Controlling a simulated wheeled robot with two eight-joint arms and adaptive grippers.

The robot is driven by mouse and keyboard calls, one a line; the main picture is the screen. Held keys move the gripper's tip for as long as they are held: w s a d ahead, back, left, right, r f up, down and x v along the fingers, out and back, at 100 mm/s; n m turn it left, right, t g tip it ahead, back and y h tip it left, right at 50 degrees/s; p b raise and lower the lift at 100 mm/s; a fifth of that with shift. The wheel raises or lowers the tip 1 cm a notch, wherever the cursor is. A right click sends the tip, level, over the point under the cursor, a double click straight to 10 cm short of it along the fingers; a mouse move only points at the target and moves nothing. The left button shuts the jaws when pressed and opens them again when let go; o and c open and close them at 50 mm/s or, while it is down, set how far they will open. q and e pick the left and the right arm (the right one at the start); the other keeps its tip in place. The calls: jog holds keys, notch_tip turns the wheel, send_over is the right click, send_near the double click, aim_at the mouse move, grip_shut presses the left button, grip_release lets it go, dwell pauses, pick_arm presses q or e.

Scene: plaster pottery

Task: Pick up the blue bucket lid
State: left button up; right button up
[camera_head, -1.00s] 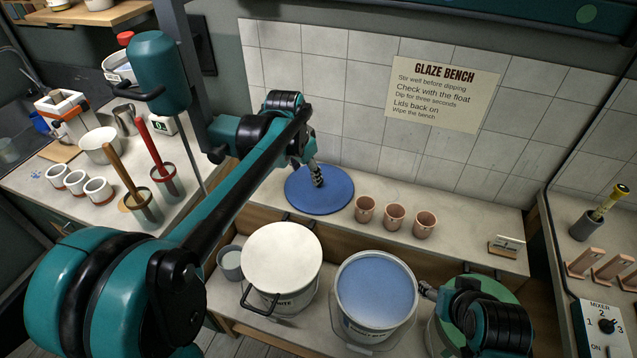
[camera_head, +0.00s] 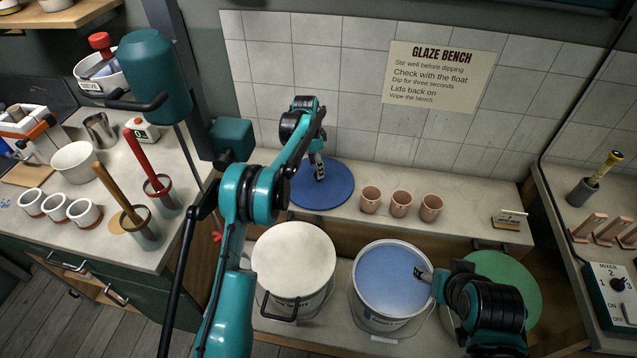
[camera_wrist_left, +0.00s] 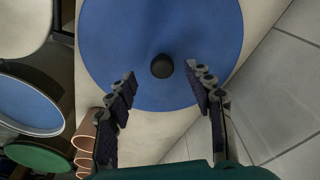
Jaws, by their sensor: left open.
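The blue bucket lid (camera_head: 328,190) is a flat blue disc lying on the raised ledge by the tiled wall. In the left wrist view the lid (camera_wrist_left: 120,45) shows a round black knob (camera_wrist_left: 162,66) at its middle. My left gripper (camera_head: 319,177) is over the lid, and the arm hides part of the disc. In the left wrist view the open fingers (camera_wrist_left: 162,84) straddle the line to the knob, with nothing between them; whether they touch the lid I cannot tell. My right gripper (camera_head: 424,274) is over the blue-filled bucket (camera_head: 388,280); its finger state is unclear.
Several pink cups (camera_head: 400,204) stand on the ledge right of the lid. A bucket with a white top (camera_head: 294,258) and a green disc (camera_head: 515,283) flank the blue-filled bucket. The tiled wall is close behind the lid.

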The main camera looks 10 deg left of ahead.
pick_arm(q)
jog(key=f, duration=0.1)
jog(key=f+b, duration=0.1)
jog(key=f, duration=0.1)
jog(key=w+f+b, duration=0.1)
jog(key=f, duration=0.1)
jog(key=shift+d+f, duration=0.1)
jog(key=shift+d, duration=0.3)
jog(key=shift+s, duration=0.1)
grip_shut()
